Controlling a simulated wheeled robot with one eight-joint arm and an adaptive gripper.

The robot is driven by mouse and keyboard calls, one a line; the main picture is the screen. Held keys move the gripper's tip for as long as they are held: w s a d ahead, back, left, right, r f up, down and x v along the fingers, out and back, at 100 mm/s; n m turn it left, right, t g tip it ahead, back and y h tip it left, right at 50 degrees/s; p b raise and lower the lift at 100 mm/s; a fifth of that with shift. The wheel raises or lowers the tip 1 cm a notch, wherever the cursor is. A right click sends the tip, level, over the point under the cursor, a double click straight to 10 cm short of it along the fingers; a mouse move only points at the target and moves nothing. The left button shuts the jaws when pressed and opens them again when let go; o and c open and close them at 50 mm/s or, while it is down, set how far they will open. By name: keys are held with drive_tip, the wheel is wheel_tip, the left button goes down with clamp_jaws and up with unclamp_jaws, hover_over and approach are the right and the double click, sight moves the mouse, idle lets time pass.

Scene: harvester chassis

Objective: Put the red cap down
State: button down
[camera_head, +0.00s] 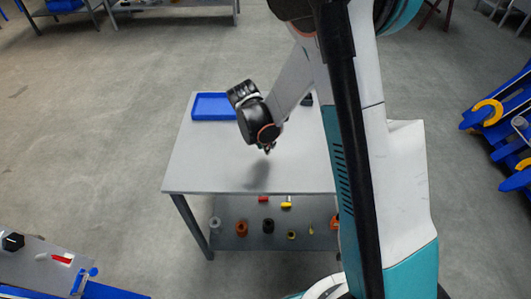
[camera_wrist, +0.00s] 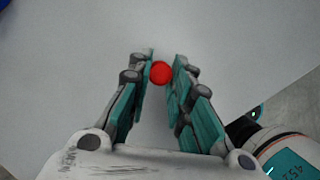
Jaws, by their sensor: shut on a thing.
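The red cap (camera_wrist: 160,73) shows in the wrist view as a small round red disc between the fingertips of my gripper (camera_wrist: 162,75). My gripper is shut on it, with a finger on each side. In the head view my gripper (camera_head: 267,149) is over the middle of the grey table (camera_head: 205,165), above its surface, with a shadow on the tabletop below it. The cap cannot be made out clearly in the head view.
A blue tray (camera_head: 212,106) lies at the table's back left. The tabletop's left and front are clear. Several small parts stand on the lower shelf (camera_head: 225,238). Blue racks (camera_head: 500,130) stand at the right, and a grey bench with a red part (camera_head: 62,259) at the lower left.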

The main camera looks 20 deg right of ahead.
sight(267, 157)
wheel_tip(267, 157, down, 4)
drive_tip(key=shift+f+b, duration=0.1)
drive_tip(key=shift+b, duration=0.65)
drive_tip(key=shift+s+f+b, duration=0.4)
drive_tip(key=shift+f+b, duration=0.1)
drive_tip(key=shift+b, duration=0.15)
drive_tip(key=c, duration=1.7)
unclamp_jaws()
drive_tip(key=shift+o, duration=1.2)
drive_tip(key=shift+w+f, duration=0.25)
drive_tip(key=shift+w, duration=0.05)
